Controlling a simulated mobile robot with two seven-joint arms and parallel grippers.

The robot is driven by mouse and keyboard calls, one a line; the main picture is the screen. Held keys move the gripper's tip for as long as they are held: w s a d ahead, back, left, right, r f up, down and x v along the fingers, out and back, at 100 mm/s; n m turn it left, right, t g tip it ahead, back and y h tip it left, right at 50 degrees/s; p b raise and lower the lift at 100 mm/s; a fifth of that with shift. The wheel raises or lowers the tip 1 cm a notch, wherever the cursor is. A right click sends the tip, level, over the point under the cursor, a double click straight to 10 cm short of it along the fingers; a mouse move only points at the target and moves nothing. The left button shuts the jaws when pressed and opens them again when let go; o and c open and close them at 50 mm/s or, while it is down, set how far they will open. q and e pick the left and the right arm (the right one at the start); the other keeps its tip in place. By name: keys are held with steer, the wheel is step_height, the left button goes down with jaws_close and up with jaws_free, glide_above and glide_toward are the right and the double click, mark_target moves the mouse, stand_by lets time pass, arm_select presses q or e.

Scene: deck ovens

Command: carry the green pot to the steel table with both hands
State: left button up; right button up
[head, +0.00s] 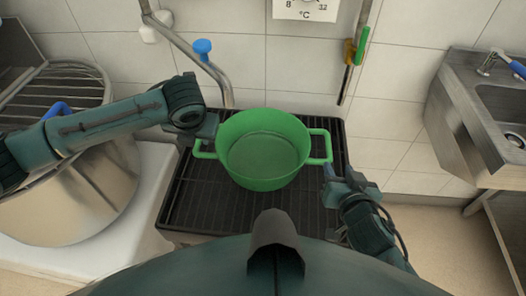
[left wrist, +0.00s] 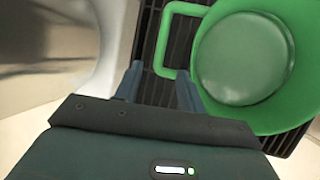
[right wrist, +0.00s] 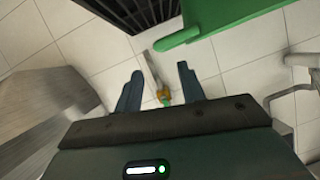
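The green pot (head: 264,150) stands upright and empty on a black slatted grate (head: 190,205), one loop handle at each side. My left gripper (head: 206,138) is at the pot's left handle. In the left wrist view its fingers (left wrist: 159,72) are apart, with a corner of the green handle (left wrist: 163,45) at the gap between their tips; I see no grip on it. My right gripper (head: 332,178) is just below the right handle. In the right wrist view its fingers (right wrist: 158,78) are open and empty, and the green handle (right wrist: 182,36) lies beyond the tips. I cannot identify the steel table.
A large steel kettle (head: 75,195) stands at the left, close to my left arm. A steel sink unit (head: 465,115) is at the right. A bent pipe (head: 195,55) and a hanging green-and-yellow-handled tool (head: 355,50) are on the tiled wall behind. Floor shows at lower right.

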mark_target(197, 144)
arm_select(q)
steer(key=x, duration=1.1)
arm_select(e)
steer(key=x, duration=1.2)
steer(key=shift+d, duration=0.1)
arm_select(q)
steer(key=shift+s+r, duration=0.1)
arm_select(e)
steer(key=shift+s, duration=0.1)
arm_select(q)
jaws_close()
arm_select(e)
jaws_close()
arm_select(q)
steer(key=shift+r, duration=0.1)
arm_select(e)
steer(key=shift+r, duration=0.15)
